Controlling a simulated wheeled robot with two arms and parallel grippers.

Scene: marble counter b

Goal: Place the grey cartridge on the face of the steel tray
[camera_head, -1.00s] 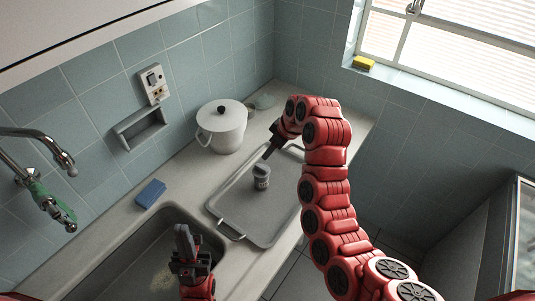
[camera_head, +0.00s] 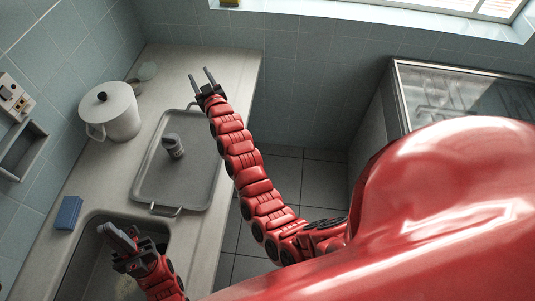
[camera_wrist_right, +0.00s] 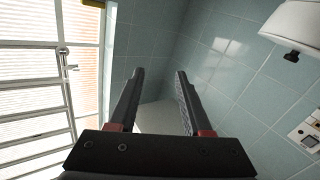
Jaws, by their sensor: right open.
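The tray lies flat on the counter. My right gripper (camera_head: 204,76) is open and empty beyond the tray's far right corner, apart from the cartridge. Its two spread fingers also show in the right wrist view (camera_wrist_right: 158,100), with nothing between them. My left gripper (camera_head: 116,238) is over the sink, away from the tray; its finger gap is unclear.
A white lidded pot (camera_head: 110,112) stands left of the tray. A blue sponge (camera_head: 68,212) lies by the sink (camera_head: 85,270). The tiled wall (camera_head: 320,70) bounds the far side. The counter right of the tray ends at an edge above the floor.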

